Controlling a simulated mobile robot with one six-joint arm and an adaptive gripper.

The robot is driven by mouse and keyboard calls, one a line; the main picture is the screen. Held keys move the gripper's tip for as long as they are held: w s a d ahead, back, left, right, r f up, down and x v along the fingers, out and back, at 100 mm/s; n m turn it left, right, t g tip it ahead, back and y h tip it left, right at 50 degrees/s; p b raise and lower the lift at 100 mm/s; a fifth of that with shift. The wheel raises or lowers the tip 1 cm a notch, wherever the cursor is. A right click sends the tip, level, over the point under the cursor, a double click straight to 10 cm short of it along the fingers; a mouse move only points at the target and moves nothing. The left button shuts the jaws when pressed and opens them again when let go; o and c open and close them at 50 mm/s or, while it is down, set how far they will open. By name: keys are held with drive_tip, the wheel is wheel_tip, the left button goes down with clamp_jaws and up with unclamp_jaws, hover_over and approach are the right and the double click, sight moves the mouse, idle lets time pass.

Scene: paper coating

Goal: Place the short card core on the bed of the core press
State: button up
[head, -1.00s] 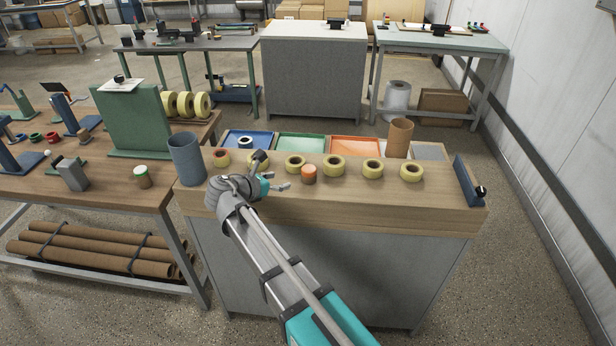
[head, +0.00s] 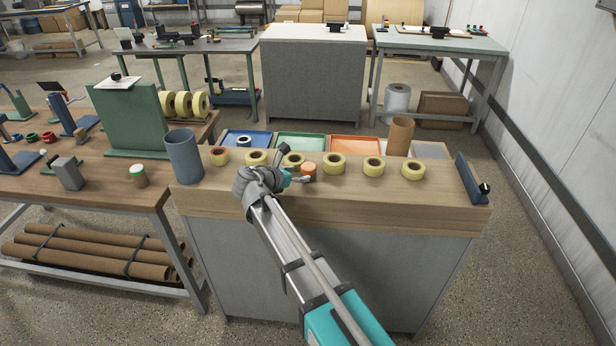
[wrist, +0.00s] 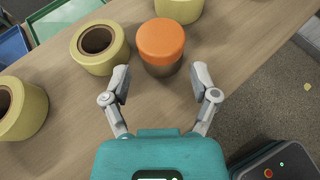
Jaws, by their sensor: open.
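A short brown cylinder with an orange top (head: 308,170), which looks like the short card core, stands upright on the wooden bench. In the wrist view the orange-topped core (wrist: 161,48) is just ahead of my fingertips, roughly centred between them. My gripper (head: 296,165) is open and empty, low over the bench, to the left of the core. Its two fingers also show in the wrist view (wrist: 161,71), spread apart and not touching the core. Several small devices stand on the left table (head: 105,180); I cannot tell which is the core press.
Several yellow tape rolls stand close by, one (head: 293,160) just behind my gripper and one (head: 335,164) to the right. A blue-grey cup (head: 184,157) and a tall brown tube (head: 399,137) stand on the bench. Coloured trays (head: 301,142) lie behind. The bench front is clear.

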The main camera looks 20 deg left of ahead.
sight(303, 174)
drive_tip(key=shift+b+x, duration=0.9)
drive_tip(key=shift+x, duration=1)
drive_tip(key=shift+w+d+f, duration=0.3)
drive_tip(key=shift+w+f, duration=0.05)
drive_tip(key=shift+w, duration=0.2)
drive_tip(key=c, duration=0.8)
drive_tip(key=shift+r, duration=0.25)
